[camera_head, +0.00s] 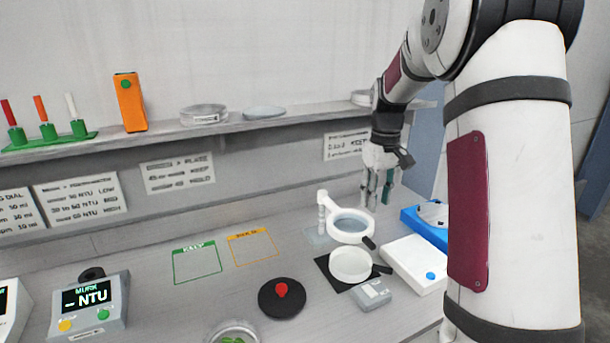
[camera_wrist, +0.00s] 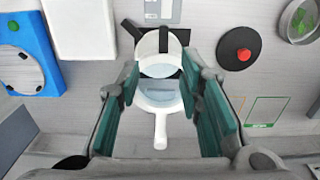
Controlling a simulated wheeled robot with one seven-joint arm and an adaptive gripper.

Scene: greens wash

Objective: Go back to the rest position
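My gripper (camera_head: 377,188) hangs at the end of my arm above the back right of the bench, in front of the rear ledge. In the wrist view its two green-padded fingers (camera_wrist: 160,72) stand apart with nothing held between them. Below them in that view are a white ring-shaped stand with a clear disc (camera_wrist: 157,95) and a white round dish (camera_wrist: 158,47). In the head view the ring stand (camera_head: 350,228) is just below and left of the fingertips, apart from them.
A black disc with a red knob (camera_head: 281,298), a white box (camera_head: 415,262) and a blue tray (camera_head: 411,217) are on the bench. The ledge (camera_head: 240,124) holds an orange block (camera_head: 129,102) and glass dishes. Green (camera_head: 197,263) and orange (camera_head: 252,247) outlined areas are empty.

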